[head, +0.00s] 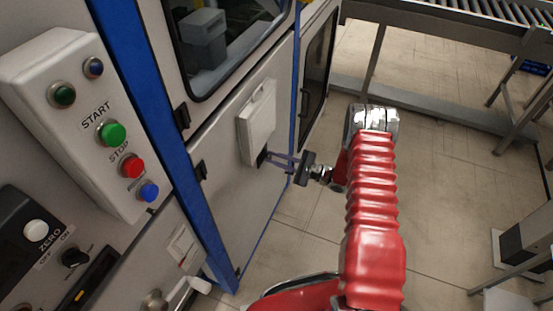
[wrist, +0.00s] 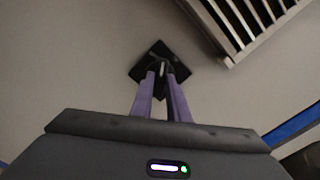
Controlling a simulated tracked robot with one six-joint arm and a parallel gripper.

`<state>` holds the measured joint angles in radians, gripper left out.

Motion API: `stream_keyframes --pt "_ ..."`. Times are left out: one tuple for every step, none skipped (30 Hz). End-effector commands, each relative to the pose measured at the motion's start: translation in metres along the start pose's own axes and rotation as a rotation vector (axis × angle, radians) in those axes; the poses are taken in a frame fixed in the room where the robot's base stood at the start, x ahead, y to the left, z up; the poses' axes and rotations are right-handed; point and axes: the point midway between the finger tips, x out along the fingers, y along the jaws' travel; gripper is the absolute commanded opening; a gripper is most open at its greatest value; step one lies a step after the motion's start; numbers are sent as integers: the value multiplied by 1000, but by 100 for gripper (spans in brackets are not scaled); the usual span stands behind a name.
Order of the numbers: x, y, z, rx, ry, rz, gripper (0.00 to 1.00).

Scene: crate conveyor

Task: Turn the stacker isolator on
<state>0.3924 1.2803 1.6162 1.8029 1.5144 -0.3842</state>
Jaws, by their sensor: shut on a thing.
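A black rotary switch on a square black plate (wrist: 152,55) is set on the grey cabinet wall in the wrist view. In the head view it is a small dark spot (head: 262,157) just below a louvred cover. No label on it can be read. My gripper (wrist: 163,72) has its two purple fingers closed around the switch knob, and a pale mark shows between the fingertips. In the head view my gripper (head: 268,156) reaches left to the wall, and the fingers partly hide the knob. Its exact angle cannot be told.
The louvred cover (head: 257,122) sits just above the switch. A control box (head: 85,115) with START and STOP buttons is at the left, beside a blue post (head: 155,120). A roller conveyor (head: 450,25) stands at the back right. Open floor (head: 450,190) lies right.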

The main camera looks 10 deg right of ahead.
Motion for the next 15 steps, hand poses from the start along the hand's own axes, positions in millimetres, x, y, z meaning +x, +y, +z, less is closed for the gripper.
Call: stream_keyframes --pt "2 7 -1 50 2 11 0" --pt "2 7 -1 79 2 11 0" --pt "2 7 -1 117 2 11 0" --pt "2 7 -1 146 2 11 0" --pt "2 7 -1 174 3 11 0" --pt "2 7 -1 212 3 12 0" --pt "2 7 -1 240 3 12 0" --pt "2 7 -1 268 3 12 0" --pt "2 7 -1 305 3 12 0" --pt "2 8 -1 331 3 12 0" --pt "2 8 -1 357 3 12 0" --pt "2 8 -1 390 4 12 0" --pt "2 8 -1 415 4 12 0" --pt "2 8 -1 437 4 12 0" --pt "2 8 -1 465 4 12 0"
